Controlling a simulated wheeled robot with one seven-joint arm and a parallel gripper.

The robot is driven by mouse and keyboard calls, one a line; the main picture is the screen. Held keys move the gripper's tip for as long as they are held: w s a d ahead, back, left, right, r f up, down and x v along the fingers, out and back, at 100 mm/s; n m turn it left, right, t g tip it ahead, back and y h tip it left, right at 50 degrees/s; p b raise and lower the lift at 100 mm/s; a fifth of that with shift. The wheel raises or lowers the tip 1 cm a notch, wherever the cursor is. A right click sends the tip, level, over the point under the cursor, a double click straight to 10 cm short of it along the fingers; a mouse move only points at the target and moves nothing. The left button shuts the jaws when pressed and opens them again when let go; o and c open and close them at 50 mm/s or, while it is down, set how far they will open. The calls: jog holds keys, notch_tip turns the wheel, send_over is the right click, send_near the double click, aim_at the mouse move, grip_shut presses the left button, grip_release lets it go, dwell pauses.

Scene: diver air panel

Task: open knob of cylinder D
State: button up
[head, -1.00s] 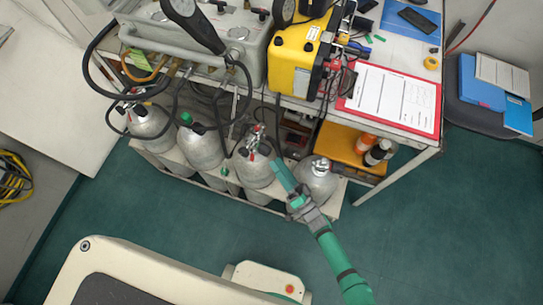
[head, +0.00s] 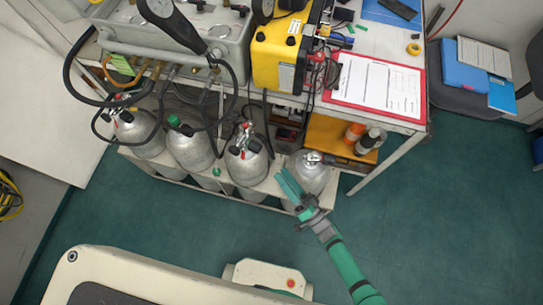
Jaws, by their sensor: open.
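Several silver cylinders stand in a row in a low rack under the bench in the head view. No letters are legible on them, so I cannot tell from a label which is D. My gripper (head: 284,178) is open and empty. Its green fingers point up and left, overlapping the left side of the rightmost cylinder, left of and below its valve in the picture. I cannot tell whether they touch. The neighbouring cylinder (head: 247,168) has a valve with red parts.
Black hoses (head: 215,130) hang in front of the left cylinders. Above are a grey panel box (head: 225,35), a yellow case (head: 280,55) and a red clipboard (head: 375,85). An orange shelf (head: 335,137) holds bottles at the right. Green floor (head: 430,220) is clear at the right.

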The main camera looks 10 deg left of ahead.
jog(key=s+d+r+t+h, duration=0.1)
jog(key=s+d+r+h, duration=0.1)
jog(key=s+r+h, duration=0.3)
jog(key=s+d+r+n+t+h, duration=0.1)
jog(key=s+d+r+t+h, duration=0.1)
jog(key=s+r+h, duration=0.2)
jog(key=s+h, duration=0.3)
jog(key=s, duration=0.5)
jog(key=shift+s+r, duration=0.25)
jog(key=shift+r, duration=0.15)
jog(key=r+h, duration=0.1)
jog(key=r, duration=0.1)
jog(key=s+a+r+h, duration=0.1)
jog(key=r+h, duration=0.2)
jog(key=shift+s+a+r, duration=0.2)
jog(key=shift+r, duration=0.15)
jog(key=c, duration=0.5)
jog(key=shift+a+r+g+h, duration=0.1)
jog(key=shift+r+g+h, duration=0.2)
jog(key=shift+r, duration=0.3)
jog(key=shift+a, duration=0.1)
